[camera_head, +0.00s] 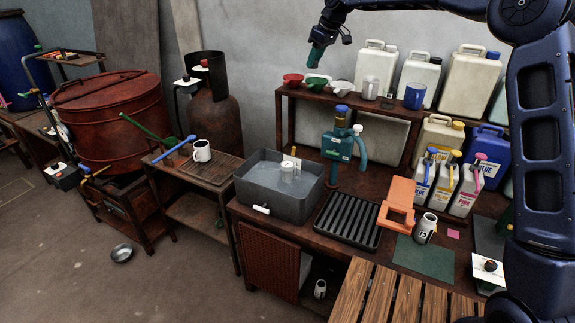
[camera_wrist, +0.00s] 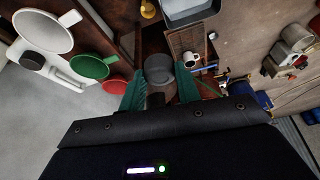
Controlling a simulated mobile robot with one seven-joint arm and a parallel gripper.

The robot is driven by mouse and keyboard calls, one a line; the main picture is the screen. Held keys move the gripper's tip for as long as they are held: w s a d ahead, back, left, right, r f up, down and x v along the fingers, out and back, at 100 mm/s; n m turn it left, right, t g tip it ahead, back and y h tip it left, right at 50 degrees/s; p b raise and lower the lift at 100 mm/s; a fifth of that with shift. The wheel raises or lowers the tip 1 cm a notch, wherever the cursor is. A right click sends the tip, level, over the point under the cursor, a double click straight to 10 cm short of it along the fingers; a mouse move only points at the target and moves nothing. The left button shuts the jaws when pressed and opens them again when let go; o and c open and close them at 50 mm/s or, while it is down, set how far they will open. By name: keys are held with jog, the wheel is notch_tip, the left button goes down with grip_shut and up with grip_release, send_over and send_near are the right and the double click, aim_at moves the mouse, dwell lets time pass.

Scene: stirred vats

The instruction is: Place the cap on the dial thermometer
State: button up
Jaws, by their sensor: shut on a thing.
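I cannot surely pick out the dial thermometer. A grey basin (camera_head: 251,200) of water holds a clear beaker (camera_head: 290,170) with a small upright pale and yellowish item beside it, too small to tell.
Red (camera_head: 292,79), green (camera_head: 318,79) and white (camera_head: 341,86) funnels stand on the shelf below my gripper. White jugs (camera_head: 470,83) stand at the shelf's right.

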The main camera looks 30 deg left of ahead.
jog(key=n, duration=0.1)
send_over(286, 163)
jog(key=d, duration=0.1)
jog(key=shift+g, duration=0.3)
jog(key=f, duration=3.3)
jog(key=shift+s+d, duration=0.15)
jog(key=shift+d, duration=0.05)
jog(key=shift+f, duration=2.45)
jog(key=shift+f, duration=0.15)
jog(key=o, duration=0.7)
jog(key=shift+o, duration=1.1)
